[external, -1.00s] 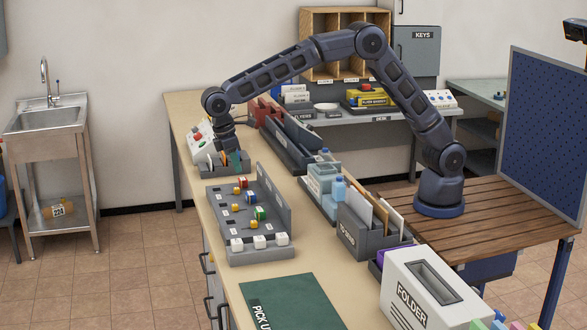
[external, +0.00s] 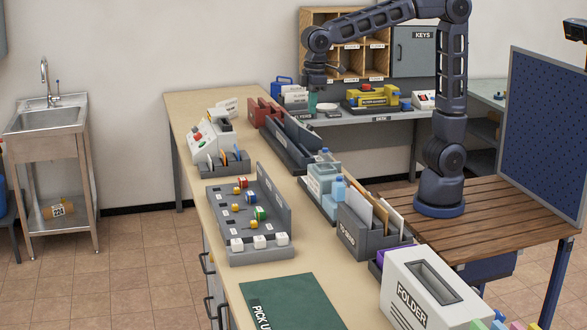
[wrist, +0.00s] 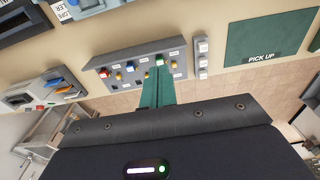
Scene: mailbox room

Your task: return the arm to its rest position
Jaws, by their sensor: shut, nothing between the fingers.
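My arm rises from its blue base on the wooden-topped stand in the external view, with its upper links folded back high. My gripper (external: 312,106) hangs from the wrist with its green fingers pointing down. It is in the air, in front of the pigeonhole shelf as the picture shows it. In the wrist view the green fingers (wrist: 157,92) are together and hold nothing. Part of the arm's elbow is cut off by the top edge of the external view.
A blue pegboard (external: 548,140) stands right. A sink (external: 45,118) is at left.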

